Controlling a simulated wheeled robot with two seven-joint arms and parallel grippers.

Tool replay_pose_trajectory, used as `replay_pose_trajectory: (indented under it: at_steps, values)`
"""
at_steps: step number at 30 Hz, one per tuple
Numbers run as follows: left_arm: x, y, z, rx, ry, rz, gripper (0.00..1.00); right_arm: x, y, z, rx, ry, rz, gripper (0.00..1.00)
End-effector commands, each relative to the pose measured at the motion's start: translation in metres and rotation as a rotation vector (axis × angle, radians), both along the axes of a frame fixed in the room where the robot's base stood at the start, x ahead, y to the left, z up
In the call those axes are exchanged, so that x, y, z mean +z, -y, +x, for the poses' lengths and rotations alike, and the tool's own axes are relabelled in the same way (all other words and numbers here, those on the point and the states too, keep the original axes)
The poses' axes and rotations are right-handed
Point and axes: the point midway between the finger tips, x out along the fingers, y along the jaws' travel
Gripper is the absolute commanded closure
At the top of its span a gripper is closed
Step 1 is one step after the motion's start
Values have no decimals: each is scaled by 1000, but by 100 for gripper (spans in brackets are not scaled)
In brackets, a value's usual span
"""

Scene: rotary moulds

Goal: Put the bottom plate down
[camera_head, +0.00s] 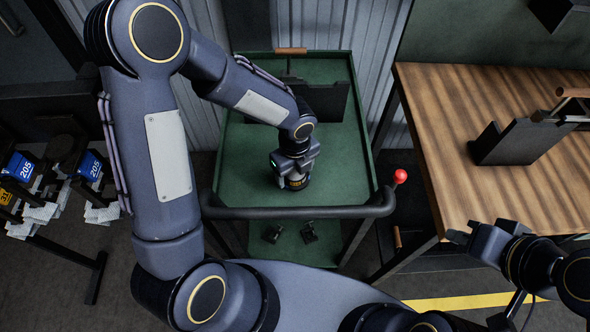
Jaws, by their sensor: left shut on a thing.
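My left arm reaches over the green cart (240,150). My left gripper (292,168) is over the cart's top, its fingers hidden under the hand and wrist. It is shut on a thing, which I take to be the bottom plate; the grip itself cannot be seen. A dark plate-like piece (330,101) with a wooden handle (291,51) shows behind my forearm, at the far part of the cart top. I cannot tell whether it rests on the cart. My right gripper (484,238) is at the wooden table's near edge, fingers apart and empty.
The wooden table (440,120) at right bears a dark bracket-like piece (520,141) with a wooden handle. The cart top's near part looks free.

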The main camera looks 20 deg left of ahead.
Motion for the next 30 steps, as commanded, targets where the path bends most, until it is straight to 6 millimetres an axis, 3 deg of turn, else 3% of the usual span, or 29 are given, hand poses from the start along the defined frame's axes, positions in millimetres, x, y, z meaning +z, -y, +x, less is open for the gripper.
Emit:
replay_pose_trajectory:
  at_steps: [4,5,9,20,23,30]
  values:
    - [-3,1,1,0,3,-1,62,-4,0,0,0,0,0,100]
    - [-3,0,0,0,0,0,27,-3,0,0,0,0,0,100]
    - [-3,0,0,0,0,0,9,-2,0,0,0,0,0,100]
    - [4,0,0,0,1,0,9,2,0,0,0,0,0,100]
    - [16,0,1,0,4,-1,9,2,0,0,0,0,0,100]
    - [68,0,1,2,7,-2,9,6,0,0,0,0,0,100]
